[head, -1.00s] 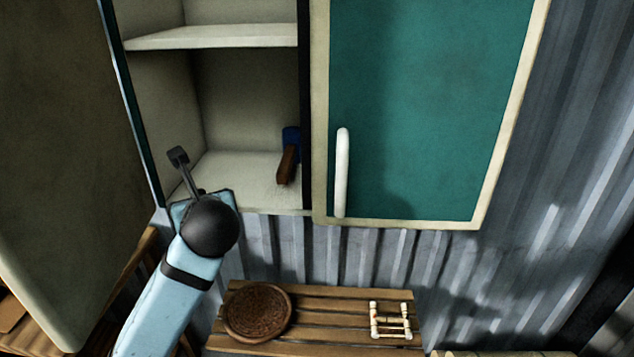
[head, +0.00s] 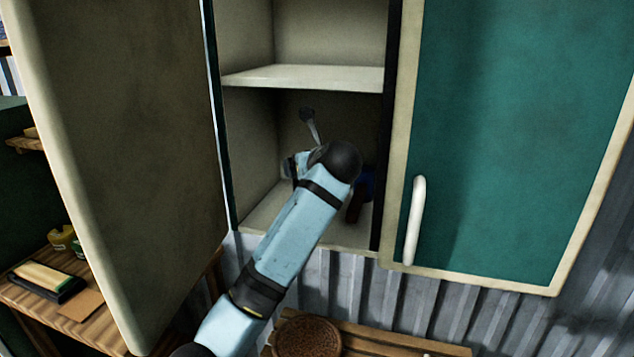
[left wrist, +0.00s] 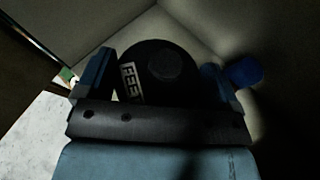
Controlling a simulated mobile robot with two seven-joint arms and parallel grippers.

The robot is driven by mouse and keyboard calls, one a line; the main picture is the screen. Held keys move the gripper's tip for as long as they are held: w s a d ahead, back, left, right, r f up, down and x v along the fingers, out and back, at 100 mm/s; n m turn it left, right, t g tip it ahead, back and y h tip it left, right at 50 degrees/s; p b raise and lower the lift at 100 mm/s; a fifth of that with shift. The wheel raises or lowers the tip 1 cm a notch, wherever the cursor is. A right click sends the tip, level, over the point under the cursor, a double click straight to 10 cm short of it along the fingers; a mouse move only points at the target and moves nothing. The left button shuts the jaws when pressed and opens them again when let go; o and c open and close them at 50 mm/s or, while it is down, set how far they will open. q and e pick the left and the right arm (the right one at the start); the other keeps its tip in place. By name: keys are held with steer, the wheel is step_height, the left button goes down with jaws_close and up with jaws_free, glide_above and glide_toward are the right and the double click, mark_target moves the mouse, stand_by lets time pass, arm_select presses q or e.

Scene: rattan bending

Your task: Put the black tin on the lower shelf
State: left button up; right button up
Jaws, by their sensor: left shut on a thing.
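The black tin (left wrist: 160,72) is round and dark with a pale printed label. It sits between the fingers of my left gripper (left wrist: 155,80) in the left wrist view, and the gripper is shut on it. In the head view my left arm reaches into the lower compartment of the open cabinet, over the lower shelf (head: 262,212). The arm hides the tin and most of the gripper there, so I cannot tell whether the tin touches the shelf. My right gripper is not in view.
A blue and brown tool (head: 354,206) stands on the lower shelf, right of my arm. It also shows in the left wrist view (left wrist: 243,72). The upper shelf (head: 300,77) is above. The open left door (head: 120,150) and closed green door (head: 500,140) flank the opening.

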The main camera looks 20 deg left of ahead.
arm_select(q)
steer(key=w, duration=0.3)
steer(key=shift+w+d+r, duration=0.1)
steer(key=shift+w+r, duration=0.05)
steer(key=shift+w, duration=0.25)
steer(key=shift+w+f+p, duration=0.2)
steer(key=shift+f+p, duration=0.25)
steer(key=shift+f, duration=0.8)
step_height(320, 180, down, 4)
steer(key=shift+s+f+p, duration=0.1)
steer(key=shift+p, duration=0.3)
steer(key=shift+w+f, duration=0.25)
steer(key=shift+f, duration=0.1)
